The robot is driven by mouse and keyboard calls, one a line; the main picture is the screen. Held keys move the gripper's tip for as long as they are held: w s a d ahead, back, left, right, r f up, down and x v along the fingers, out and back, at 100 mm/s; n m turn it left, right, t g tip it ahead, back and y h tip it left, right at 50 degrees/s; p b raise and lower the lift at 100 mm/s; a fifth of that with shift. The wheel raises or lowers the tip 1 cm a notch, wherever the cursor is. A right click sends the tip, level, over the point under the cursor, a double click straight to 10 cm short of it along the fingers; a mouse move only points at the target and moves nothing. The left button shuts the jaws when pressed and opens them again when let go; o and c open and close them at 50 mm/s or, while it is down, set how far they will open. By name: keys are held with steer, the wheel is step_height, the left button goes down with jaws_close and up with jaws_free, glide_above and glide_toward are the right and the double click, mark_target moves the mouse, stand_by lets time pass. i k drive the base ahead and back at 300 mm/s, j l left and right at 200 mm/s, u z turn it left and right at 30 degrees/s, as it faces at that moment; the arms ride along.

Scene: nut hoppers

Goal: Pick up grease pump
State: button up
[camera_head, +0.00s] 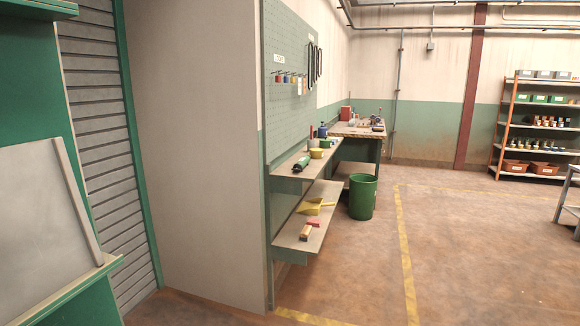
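A small green and dark cylindrical tool (302,163) lies on the near end of the upper wall shelf (290,172). It may be the grease pump, but it is too small to be sure. Yellow and green containers (317,153) stand just behind it on the same shelf. A red-topped and a blue upright item stand farther back. My gripper is not in view.
A lower shelf (293,238) holds a yellow dustpan (316,207) and a brush (307,230). A green bin (362,197) stands beyond, by a workbench (352,131). A pale wall panel (195,150) stands left of the shelves.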

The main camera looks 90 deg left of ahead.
mark_target(298, 168)
steer(key=u, duration=2.15)
steer(key=l+u, duration=0.45)
steer(key=i+l+u, duration=0.1)
steer(key=l+u, duration=0.3)
steer(key=i+l+u, duration=0.1)
steer(key=i, duration=0.45)
steer(key=i+l+u, duration=0.1)
steer(key=i+l, duration=0.2)
steer(key=i, duration=0.25)
steer(key=i+l, duration=0.25)
steer(key=i, duration=0.3)
steer(key=i+l+u, duration=0.15)
steer(key=i, duration=0.4)
steer(key=i+l+u, duration=0.1)
steer(key=i+l, duration=0.35)
steer(key=i+l+u, duration=0.1)
steer(key=i+l, duration=0.25)
steer(key=i, duration=0.25)
